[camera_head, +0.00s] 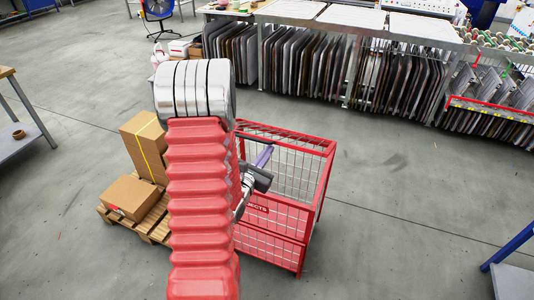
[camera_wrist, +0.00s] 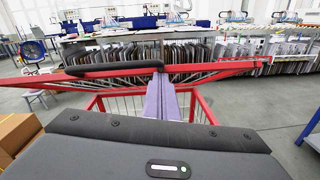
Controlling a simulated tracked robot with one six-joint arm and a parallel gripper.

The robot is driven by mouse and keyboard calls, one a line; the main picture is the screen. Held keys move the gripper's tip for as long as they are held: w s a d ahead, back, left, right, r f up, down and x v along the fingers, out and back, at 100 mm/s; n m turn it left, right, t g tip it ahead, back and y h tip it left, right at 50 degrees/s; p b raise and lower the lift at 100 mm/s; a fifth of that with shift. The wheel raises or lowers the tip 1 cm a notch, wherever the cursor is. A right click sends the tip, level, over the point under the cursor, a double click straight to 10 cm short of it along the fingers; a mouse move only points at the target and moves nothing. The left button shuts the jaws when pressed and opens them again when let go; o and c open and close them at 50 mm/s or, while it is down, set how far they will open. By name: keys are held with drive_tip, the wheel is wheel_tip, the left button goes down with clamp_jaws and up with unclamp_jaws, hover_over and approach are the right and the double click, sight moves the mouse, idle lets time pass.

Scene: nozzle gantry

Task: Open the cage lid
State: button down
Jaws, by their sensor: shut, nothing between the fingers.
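The red wire-mesh cage (camera_head: 318,185) stands on the floor, partly hidden behind my red arm. Its front panel carries lettering that ends in "JECTS". In the wrist view, a red bar (camera_wrist: 225,67) with a black handle (camera_wrist: 115,68) crosses the picture above the cage frame (camera_wrist: 208,108). It looks like the lid seen nearly edge-on; I cannot tell its angle. My gripper (camera_head: 264,156) is over the cage, its purple fingers pointing away. The fingers (camera_wrist: 163,82) are shut and empty, their tips just below the right end of the handle. I cannot tell whether they touch it.
Cardboard boxes (camera_head: 129,196) on a wooden pallet (camera_head: 158,222) stand left of the cage. A long rack of panels (camera_head: 330,65) runs along the back. A grey table (camera_head: 22,125) is at the left edge.

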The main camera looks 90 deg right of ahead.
drive_tip(key=v, duration=0.7)
drive_tip(key=shift+a, duration=0.15)
idle(0.7)
